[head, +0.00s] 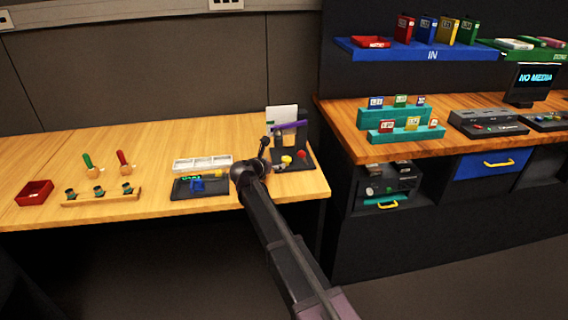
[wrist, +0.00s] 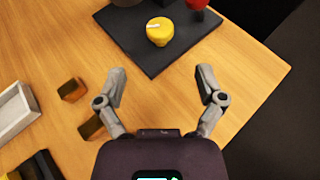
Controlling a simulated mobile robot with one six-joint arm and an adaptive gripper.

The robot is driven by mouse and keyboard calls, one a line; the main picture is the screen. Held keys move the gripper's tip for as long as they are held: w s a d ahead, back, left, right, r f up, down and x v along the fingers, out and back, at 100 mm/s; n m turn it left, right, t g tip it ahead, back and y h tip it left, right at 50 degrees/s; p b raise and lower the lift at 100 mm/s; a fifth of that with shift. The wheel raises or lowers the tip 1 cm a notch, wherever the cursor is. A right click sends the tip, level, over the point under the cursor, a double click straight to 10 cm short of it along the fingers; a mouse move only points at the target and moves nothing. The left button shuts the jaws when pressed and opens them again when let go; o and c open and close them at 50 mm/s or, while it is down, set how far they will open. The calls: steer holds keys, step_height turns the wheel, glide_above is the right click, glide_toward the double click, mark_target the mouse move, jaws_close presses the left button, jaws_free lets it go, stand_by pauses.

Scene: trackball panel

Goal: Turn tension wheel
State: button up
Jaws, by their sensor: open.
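A round yellow wheel (wrist: 160,31) with a white mark on top sits on a dark base plate (wrist: 165,62); I take it for the tension wheel, though no label shows. The yellow wheel also shows in the head view (head: 287,159), beside my arm. My gripper (wrist: 161,84) is open and empty, its two fingers spread apart. In the wrist view the wheel lies beyond the fingertips, roughly centred between them, with no contact visible. In the head view my gripper (head: 263,148) is just left of the wheel.
A red knob (head: 301,154) stands close right of the wheel. A purple bar (head: 290,125) and a white panel (head: 282,117) are behind. Small brown blocks (wrist: 72,90) lie left of my gripper, and a white tray (wrist: 14,108) is further left. The table's right edge is near.

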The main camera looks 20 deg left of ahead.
mark_target(285, 159)
steer(key=b+x, duration=0.2)
steer(key=x, duration=0.6)
steer(key=shift+w+f+b, duration=0.15)
steer(key=shift+w+b, duration=0.1)
steer(key=shift+b, duration=0.15)
steer(key=c, duration=1.2)
steer(key=shift+o, duration=0.2)
steer(key=shift+a, duration=0.1)
